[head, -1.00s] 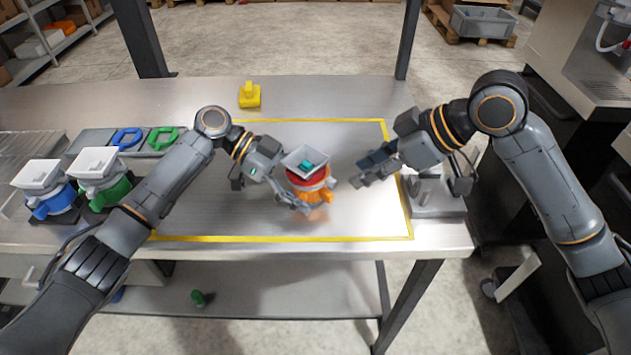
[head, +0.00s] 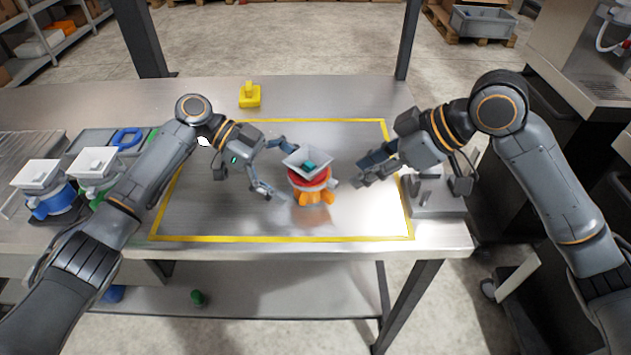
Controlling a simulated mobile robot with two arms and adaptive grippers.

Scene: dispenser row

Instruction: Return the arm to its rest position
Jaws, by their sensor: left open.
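My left gripper (head: 277,166) is open and empty, just left of a dispenser (head: 311,182) with a grey-white hopper, a red ring and an orange base. The dispenser stands upright inside the yellow outline on the steel table. A small teal piece (head: 309,165) lies in its hopper. My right gripper (head: 364,171) is to the right of the dispenser, close to it. Its fingers are partly seen from the side, and I cannot tell whether they are apart.
A blue dispenser (head: 50,200) and a green dispenser (head: 98,196) stand at the left. A blue ring (head: 127,138) lies behind them. A yellow block (head: 249,96) is at the back. A grey fixture (head: 432,196) stands at the right. The outlined area's front is clear.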

